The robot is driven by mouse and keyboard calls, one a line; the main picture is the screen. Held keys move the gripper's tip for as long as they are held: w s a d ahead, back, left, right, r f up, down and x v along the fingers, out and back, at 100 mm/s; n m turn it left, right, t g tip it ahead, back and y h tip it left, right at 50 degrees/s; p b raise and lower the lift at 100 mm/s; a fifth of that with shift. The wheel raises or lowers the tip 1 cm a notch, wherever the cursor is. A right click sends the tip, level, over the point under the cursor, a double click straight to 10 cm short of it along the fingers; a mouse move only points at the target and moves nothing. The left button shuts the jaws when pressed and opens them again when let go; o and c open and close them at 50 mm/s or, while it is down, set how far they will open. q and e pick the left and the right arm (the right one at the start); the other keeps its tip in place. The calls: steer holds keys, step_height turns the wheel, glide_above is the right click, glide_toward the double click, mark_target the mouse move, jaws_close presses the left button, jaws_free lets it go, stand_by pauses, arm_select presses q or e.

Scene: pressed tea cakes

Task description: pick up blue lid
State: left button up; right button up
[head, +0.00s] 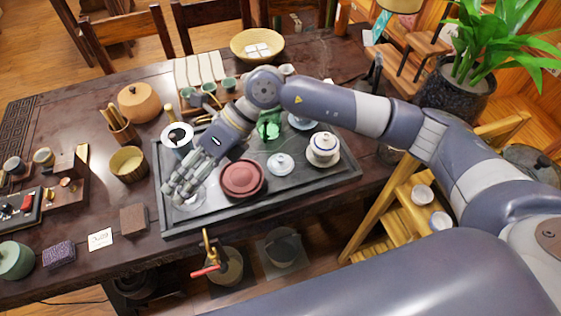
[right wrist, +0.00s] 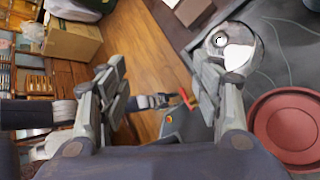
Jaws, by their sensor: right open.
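My right gripper (head: 181,192) reaches over the left part of the dark tea tray (head: 207,225), its fingers spread and empty. In the right wrist view its fingers (right wrist: 160,72) stand wide apart with nothing between them. A pale round lid with a small knob (right wrist: 240,55) lies on the tray beside the right-hand finger, which partly covers it. In the head view that pale lid (head: 190,204) is mostly hidden by my fingers, and its colour is hard to tell. A pale bluish lid with a knob (head: 280,164) lies farther right on the tray, apart from the gripper.
A dark red round dish (head: 242,180) sits right of my gripper; it also shows in the wrist view (right wrist: 290,125). A white cup (head: 177,139) stands behind the gripper and a lidded white bowl (head: 323,150) at the right. The table's front edge is close.

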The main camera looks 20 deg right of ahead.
steer(key=w+d+f+t+h, duration=0.1)
steer(key=w+d+f+h, duration=0.15)
steer(key=d, duration=0.25)
steer(key=w+d+f+h, duration=0.1)
steer(key=w+d+h, duration=0.2)
steer(key=d, duration=0.2)
steer(key=t+h+p, duration=0.1)
steer(key=h, duration=0.3)
glide_above(281, 158)
steer(key=f, duration=0.4)
steer(key=shift+w+a+f, duration=0.2)
steer(key=shift+a+f, duration=0.05)
steer(key=shift+a, duration=0.05)
steer(key=f, duration=0.1)
steer(key=f+p, duration=0.1)
steer(key=f, duration=0.1)
steer(key=f+p, duration=0.1)
steer(key=shift+s+d+f, duration=0.15)
steer(key=shift+d+f, duration=0.1)
steer(key=shift+f, duration=0.65)
steer(key=c, duration=0.9)
steer(key=shift+s, duration=0.1)
steer(key=shift+c, duration=0.8)
